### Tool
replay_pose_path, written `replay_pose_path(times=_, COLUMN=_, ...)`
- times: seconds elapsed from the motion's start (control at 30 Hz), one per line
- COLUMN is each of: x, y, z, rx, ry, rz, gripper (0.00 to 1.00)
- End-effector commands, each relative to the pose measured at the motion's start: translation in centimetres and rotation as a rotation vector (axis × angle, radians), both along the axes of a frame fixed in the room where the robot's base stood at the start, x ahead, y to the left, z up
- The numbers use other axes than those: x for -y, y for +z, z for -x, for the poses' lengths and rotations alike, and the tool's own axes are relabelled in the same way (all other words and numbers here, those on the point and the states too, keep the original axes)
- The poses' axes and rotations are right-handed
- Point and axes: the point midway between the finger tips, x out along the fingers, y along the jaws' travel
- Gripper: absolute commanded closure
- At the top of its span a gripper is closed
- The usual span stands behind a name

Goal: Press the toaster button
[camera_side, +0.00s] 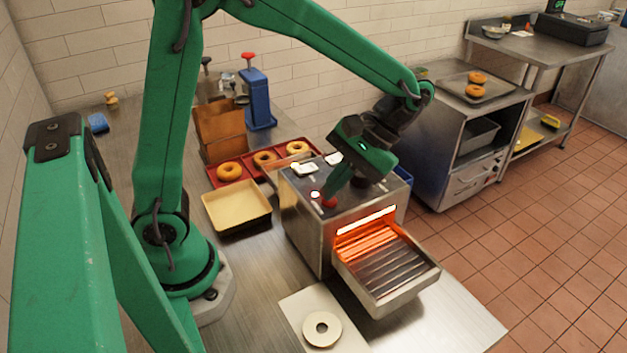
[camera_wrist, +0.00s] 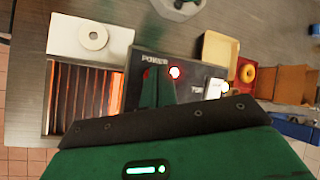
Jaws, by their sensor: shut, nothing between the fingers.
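The toaster (camera_side: 300,225) is a steel box in the middle of the side view, with an orange-glowing slot and a ridged tray at its front. On its top, a small red-rimmed white lit button (camera_side: 315,195) shows; in the wrist view the button (camera_wrist: 174,72) glows beside the word POWER. My gripper (camera_side: 331,199) is shut and empty, pointing down at the toaster top just right of the button. A red spot shows by its tip. I cannot tell whether the tip touches anything. The wrist view is partly covered by my green gripper body.
A white board (camera_side: 295,308) with a pale ring (camera_side: 322,327) lies in front of the toaster. A cream tray (camera_side: 237,208) and a red tray with bagels (camera_side: 229,172) stand left and behind. A blue dispenser (camera_side: 257,98) stands at the back. The bench front right is clear.

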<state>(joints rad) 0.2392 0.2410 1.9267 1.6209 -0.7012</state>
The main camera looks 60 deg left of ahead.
Motion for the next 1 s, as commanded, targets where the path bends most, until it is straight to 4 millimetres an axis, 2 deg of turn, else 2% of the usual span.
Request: replay_pose_path(times=1.0, x=0.0, y=1.2, z=0.0, rx=0.0, ry=0.0, rz=0.0, gripper=1.0)
